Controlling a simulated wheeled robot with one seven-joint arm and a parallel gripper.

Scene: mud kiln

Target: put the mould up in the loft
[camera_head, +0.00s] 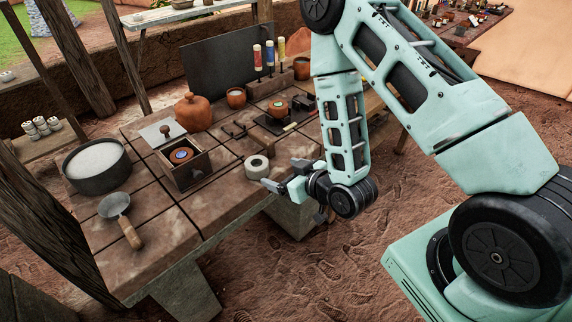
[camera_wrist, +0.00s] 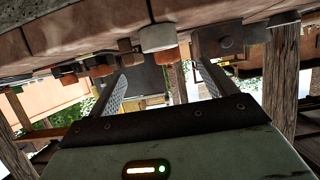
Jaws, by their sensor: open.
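I cannot tell for certain which thing is the mould, nor pick out a loft. A small open wooden box (camera_head: 185,172) stands mid-table with a round terracotta piece with a blue centre (camera_head: 181,155) in it. A grey-white plate with a brown knob (camera_head: 164,131) is at its back. My gripper (camera_head: 279,177) is open and empty at the table's front edge, right of the box. A white ring-shaped roll (camera_head: 257,168) lies just beside it. In the wrist view, which is upside down, the open fingers (camera_wrist: 160,75) have nothing between them, and the white roll (camera_wrist: 157,37) shows beyond.
The tiled table (camera_head: 150,235) also bears a pan of white powder (camera_head: 97,164), a scoop (camera_head: 117,218), a lidded clay pot (camera_head: 193,111), cups and coloured bottles (camera_head: 268,54). A dark upright board (camera_head: 222,68) stands behind. Open earth floor lies in front.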

